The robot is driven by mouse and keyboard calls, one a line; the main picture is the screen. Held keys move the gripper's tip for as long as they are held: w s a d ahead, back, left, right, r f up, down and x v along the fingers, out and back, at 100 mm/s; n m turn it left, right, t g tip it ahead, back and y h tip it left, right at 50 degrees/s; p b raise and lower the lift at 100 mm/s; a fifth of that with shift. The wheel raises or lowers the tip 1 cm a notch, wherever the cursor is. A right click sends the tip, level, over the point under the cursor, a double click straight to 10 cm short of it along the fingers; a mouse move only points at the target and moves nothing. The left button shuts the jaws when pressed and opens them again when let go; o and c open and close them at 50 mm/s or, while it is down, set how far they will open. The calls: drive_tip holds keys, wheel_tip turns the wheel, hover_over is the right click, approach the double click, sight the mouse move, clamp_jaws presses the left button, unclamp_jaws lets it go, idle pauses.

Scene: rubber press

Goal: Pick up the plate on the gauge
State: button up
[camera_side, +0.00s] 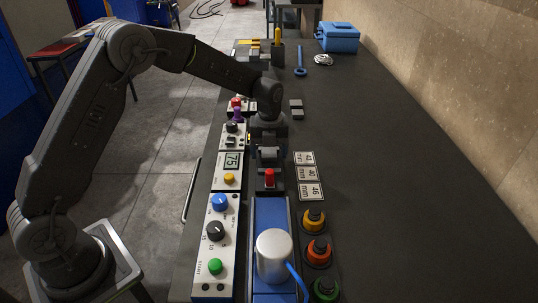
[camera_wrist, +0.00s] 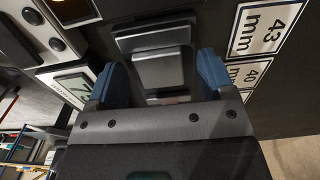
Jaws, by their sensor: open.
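My gripper (camera_side: 268,138) is above the gauge, with its blue fingertips (camera_wrist: 160,72) apart in the wrist view. A small grey plate (camera_wrist: 160,68) lies between and below the fingertips there, not clasped. A grey block, seemingly the same plate (camera_side: 269,153), shows just below my gripper in the side view. The gauge (camera_side: 269,187) is a dark unit with a red knob on its near side. My gripper partly hides its far side. I cannot tell the exact height of the fingertips over the plate.
A white panel with a display reading 75 (camera_side: 232,160) stands at the left. Labels marked 43, 40 and 46 mm (camera_side: 307,173) lie at the right. A blue press with a silver cylinder (camera_side: 274,254) is nearer. Two small grey blocks (camera_side: 297,109) lie behind.

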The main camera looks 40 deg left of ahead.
drive_tip(key=c, duration=1.3)
drive_tip(key=shift+o, duration=0.2)
drive_tip(key=shift+r, duration=0.1)
